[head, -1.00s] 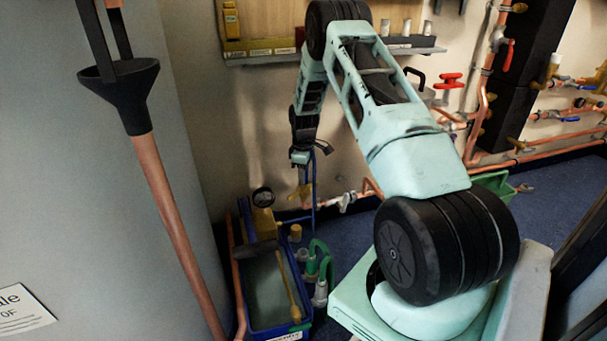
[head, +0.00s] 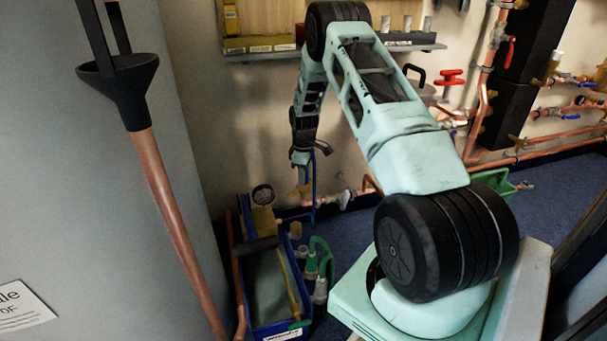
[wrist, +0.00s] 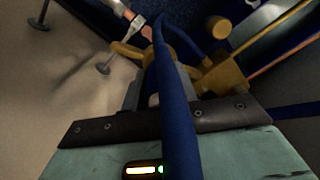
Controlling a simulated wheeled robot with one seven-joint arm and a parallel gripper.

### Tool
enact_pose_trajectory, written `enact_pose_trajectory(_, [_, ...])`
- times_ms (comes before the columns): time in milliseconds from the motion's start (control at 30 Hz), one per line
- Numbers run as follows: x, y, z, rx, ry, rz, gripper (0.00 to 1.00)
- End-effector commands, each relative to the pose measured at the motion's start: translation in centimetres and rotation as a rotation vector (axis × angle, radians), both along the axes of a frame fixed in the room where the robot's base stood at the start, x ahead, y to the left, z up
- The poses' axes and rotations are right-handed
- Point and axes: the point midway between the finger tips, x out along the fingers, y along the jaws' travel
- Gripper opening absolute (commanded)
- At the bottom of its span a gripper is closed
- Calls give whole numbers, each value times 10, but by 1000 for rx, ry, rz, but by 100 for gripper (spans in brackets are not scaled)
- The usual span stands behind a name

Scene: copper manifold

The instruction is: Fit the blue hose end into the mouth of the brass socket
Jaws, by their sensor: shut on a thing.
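My gripper (head: 301,172) hangs down near the wall at the end of my arm. In the wrist view my gripper (wrist: 160,85) is shut, with its grey fingers partly behind the blue hose (wrist: 174,95). The hose crosses in front of the palm and curves at the top of that view. In the head view the hose (head: 313,185) hangs beside the gripper. A brass fitting (wrist: 128,50), likely the socket, shows just beyond the left finger. Its mouth and the hose end are hidden, so I cannot tell whether they touch.
A copper pipe with a pale valve (head: 346,198) runs low along the wall. A shelf (head: 270,57) is above.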

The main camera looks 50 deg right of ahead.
Motion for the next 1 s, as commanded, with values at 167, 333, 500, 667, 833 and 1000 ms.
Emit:
enact_pose_trajectory(167, [0, 0, -2, 0, 0, 0, 2])
enact_pose_trajectory(333, [0, 0, -2, -1, 0, 0, 2])
enact_pose_trajectory(500, [0, 0, -2, -1, 0, 0, 54])
enact_pose_trajectory(667, [0, 0, -2, 0, 0, 0, 54])
enact_pose_trajectory(833, [0, 0, 3, 0, -1, 0, 54])
enact_pose_trajectory(1000, [0, 0, 22, -1, -2, 0, 54])
